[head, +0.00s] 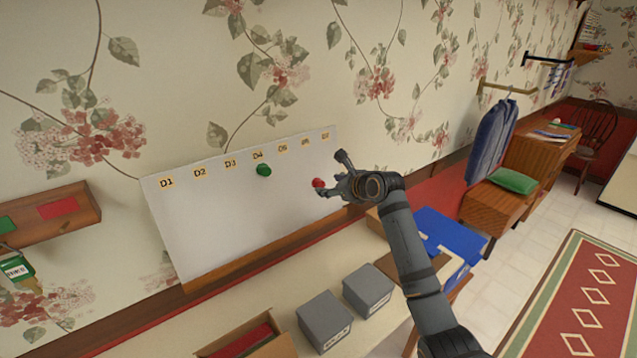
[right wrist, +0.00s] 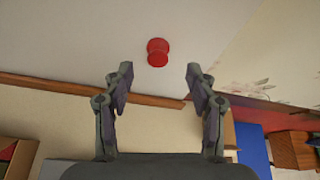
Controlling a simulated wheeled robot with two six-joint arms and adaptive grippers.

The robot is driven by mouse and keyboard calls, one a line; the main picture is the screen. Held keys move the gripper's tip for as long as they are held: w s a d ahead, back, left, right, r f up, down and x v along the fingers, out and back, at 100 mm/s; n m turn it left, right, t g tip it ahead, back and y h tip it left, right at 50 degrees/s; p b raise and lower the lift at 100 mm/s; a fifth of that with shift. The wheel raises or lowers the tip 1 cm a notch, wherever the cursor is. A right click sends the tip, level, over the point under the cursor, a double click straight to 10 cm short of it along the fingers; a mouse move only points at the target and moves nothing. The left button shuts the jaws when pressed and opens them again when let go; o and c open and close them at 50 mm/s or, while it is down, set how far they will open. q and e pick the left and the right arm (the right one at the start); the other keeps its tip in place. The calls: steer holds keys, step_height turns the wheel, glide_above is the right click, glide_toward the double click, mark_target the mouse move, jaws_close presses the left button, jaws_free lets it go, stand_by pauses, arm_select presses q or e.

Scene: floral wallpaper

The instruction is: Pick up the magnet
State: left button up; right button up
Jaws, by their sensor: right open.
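A red magnet (head: 319,183) sits on the white board (head: 215,220) on the wall, below the labels near its right end. A green magnet (head: 264,170) is on the same board under the D4 label. My right gripper (head: 332,173) is open and empty, close to the red magnet. In the right wrist view the red magnet (right wrist: 157,52) shows just beyond and between the two open fingertips (right wrist: 158,73), apart from both. My left gripper does not show.
Below the board, a table holds two grey boxes (head: 325,318) and an open box (head: 245,340). A blue item (head: 450,233) lies further right. A wooden shelf (head: 60,215) is on the wall at left.

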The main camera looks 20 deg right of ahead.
mark_target(321, 183)
steer(key=shift+w+a+f+p, duration=0.15)
steer(key=shift+w+a+p, duration=0.15)
steer(key=shift+w+p, duration=0.25)
steer(key=shift+w+a+f+p, duration=0.1)
steer(key=shift+w+a+p, duration=0.2)
steer(key=shift+w, duration=0.35)
steer(key=x, duration=0.3)
steer(key=shift+s+f, duration=0.15)
steer(key=shift+s+d, duration=0.1)
steer(key=shift+d, duration=0.05)
steer(key=shift+c, duration=0.9)
steer(key=c, duration=0.8)
